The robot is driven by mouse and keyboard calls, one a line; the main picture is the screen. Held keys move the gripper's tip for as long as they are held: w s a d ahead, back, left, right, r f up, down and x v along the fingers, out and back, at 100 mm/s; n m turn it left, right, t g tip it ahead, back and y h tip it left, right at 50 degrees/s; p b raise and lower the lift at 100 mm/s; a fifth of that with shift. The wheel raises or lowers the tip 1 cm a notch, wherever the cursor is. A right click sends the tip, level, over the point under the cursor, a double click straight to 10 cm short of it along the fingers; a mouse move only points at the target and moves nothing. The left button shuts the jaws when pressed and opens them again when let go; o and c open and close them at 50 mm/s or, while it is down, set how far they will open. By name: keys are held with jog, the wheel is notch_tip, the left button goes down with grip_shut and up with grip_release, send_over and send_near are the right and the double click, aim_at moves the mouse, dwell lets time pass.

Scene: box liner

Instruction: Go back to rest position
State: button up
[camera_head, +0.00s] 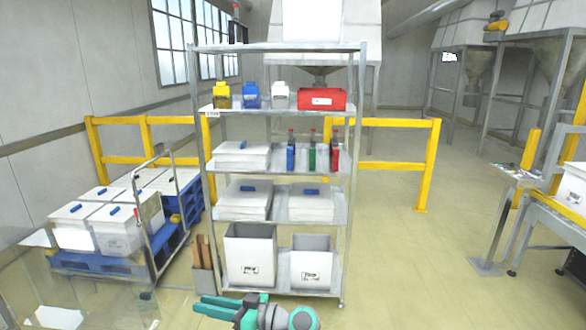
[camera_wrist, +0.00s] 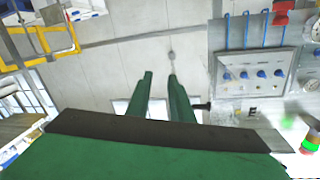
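My gripper (camera_head: 201,304) shows low in the head view, in front of the shelf rack's foot, its teal fingers pointing left. In the wrist view my gripper (camera_wrist: 160,76) has two green fingers with a clear gap between them. Nothing is held between them. The head view shows only part of my arm along the bottom edge.
A metal shelf rack (camera_head: 285,106) with bins, bottles and boxes stands close ahead. A blue pallet (camera_head: 165,245) with white boxes is at left. A table (camera_head: 555,207) is at right. The floor (camera_head: 420,270) right of the rack is clear.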

jog(key=s+d+f+m+t+h, duration=0.2)
jog(key=s+f+m+t+h, duration=0.15)
jog(key=f, duration=0.65)
jog(key=s+d+f+m+t+h, duration=0.25)
jog(key=f+m, duration=0.25)
jog(key=f, duration=0.5)
jog(key=s+d+f+m+t+h, duration=0.1)
jog(key=s+d+f+m+h, duration=0.15)
jog(key=s+d+f, duration=0.35)
jog(key=s+d+f+m+t+h, duration=0.1)
jog(key=s+d+f+h, duration=0.25)
jog(key=s, duration=0.45)
jog(key=s+d+r+m+t+h, duration=0.15)
jog(key=s+d+h, duration=0.35)
jog(key=s, duration=1)
jog(key=s+d+r+n+t, duration=0.1)
jog(key=s+d+r+t, duration=0.1)
jog(key=s+r, duration=0.9)
jog(key=shift+s+d+r, duration=0.2)
jog(key=shift+d+r, duration=0.4)
jog(key=shift+r, duration=0.15)
jog(key=shift+n, duration=0.35)
